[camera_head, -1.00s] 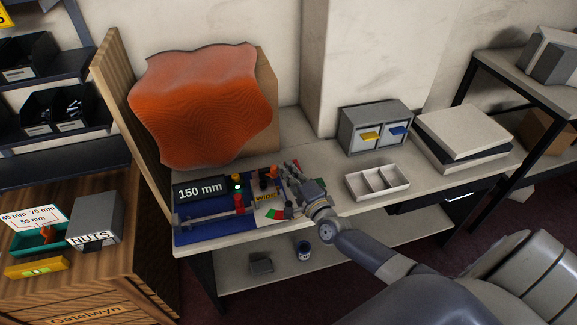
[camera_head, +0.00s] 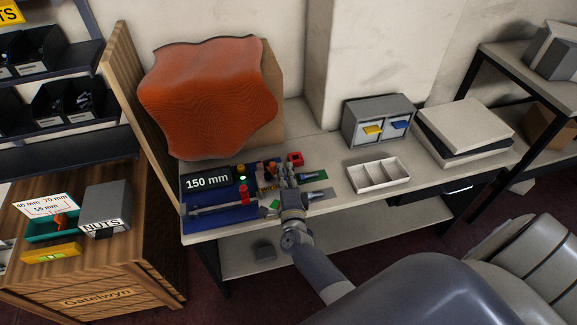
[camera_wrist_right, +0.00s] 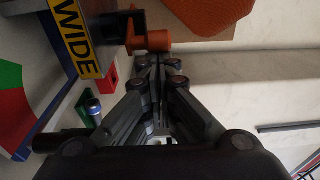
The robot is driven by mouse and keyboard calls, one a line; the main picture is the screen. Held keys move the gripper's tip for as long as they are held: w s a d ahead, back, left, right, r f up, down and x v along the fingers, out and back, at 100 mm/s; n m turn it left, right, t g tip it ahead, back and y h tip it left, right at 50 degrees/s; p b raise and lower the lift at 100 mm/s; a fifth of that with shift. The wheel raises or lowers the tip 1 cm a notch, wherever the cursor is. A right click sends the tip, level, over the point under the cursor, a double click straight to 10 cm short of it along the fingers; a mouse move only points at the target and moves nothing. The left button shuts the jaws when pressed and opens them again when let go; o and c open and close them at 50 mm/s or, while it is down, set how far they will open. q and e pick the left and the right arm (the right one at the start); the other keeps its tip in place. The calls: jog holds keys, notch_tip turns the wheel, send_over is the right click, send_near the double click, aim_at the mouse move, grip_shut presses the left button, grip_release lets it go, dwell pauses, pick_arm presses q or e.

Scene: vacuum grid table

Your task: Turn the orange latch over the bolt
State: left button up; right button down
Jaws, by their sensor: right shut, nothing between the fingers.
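The orange latch (camera_wrist_right: 150,41) shows in the right wrist view beside a dark block, just ahead of my right gripper (camera_wrist_right: 160,62). The shut fingertips are close to its lower edge; I cannot tell whether they touch. In the head view the latch is a small orange patch (camera_head: 270,164) on the blue fixture (camera_head: 200,223), and my right gripper (camera_head: 283,176) is just below and right of it. I cannot clearly make out the bolt or whether the latch covers it. My left gripper is not in view.
The fixture carries a 150 mm display (camera_head: 207,181), a lit green lamp and a red knob (camera_head: 244,198). A yellow WIDE label (camera_wrist_right: 76,35) is close left of the fingers. A red square part (camera_head: 295,158) and an empty divided tray (camera_head: 378,175) are to the right.

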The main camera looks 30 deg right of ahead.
aim_at(275, 168)
jog(key=shift+s+a+b, duration=0.2)
jog(key=shift+a+b, duration=0.1)
jog(key=shift+a, duration=1.1)
jog(key=shift+a, duration=0.1)
jog(key=shift+a, duration=0.2)
